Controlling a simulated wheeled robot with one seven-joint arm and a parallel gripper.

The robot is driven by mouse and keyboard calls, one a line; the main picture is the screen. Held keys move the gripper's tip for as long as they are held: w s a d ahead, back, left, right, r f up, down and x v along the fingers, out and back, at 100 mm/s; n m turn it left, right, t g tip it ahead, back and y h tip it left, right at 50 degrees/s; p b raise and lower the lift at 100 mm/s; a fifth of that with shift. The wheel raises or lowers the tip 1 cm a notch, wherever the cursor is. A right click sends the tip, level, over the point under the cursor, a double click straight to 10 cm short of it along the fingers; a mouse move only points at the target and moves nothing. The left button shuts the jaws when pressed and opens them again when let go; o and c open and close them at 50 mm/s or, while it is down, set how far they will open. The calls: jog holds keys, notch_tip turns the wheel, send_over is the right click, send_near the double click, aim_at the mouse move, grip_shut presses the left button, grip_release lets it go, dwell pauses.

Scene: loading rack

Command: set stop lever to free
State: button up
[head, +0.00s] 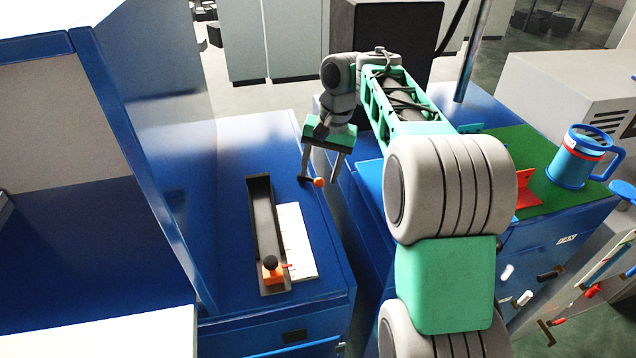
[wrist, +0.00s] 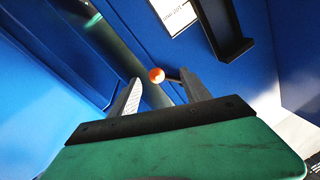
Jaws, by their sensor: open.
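A lever with an orange ball knob (head: 319,182) stands at the right edge of the blue cabinet top; I take it for the stop lever. My gripper (head: 318,177) is open above the cabinet edge, fingers pointing down, with the knob showing between or just beyond its fingertips. I see no contact, and the exact depth is unclear.
A dark slotted track (head: 264,215) holds a slider with a black knob and orange base (head: 272,272). A white label card (head: 297,243) lies beside it. A tall blue frame (head: 130,150) stands left. A blue mug (head: 577,160) and red bracket (head: 526,190) sit on a green mat right.

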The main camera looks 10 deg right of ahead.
jog(key=shift+w+a+f, duration=0.1)
jog(key=shift+a+f, duration=0.05)
jog(key=shift+f, duration=0.45)
jog(key=shift+a+f, duration=0.1)
jog(key=shift+f, duration=0.5)
grip_shut()
jog(key=shift+r, duration=0.15)
dwell(0.3)
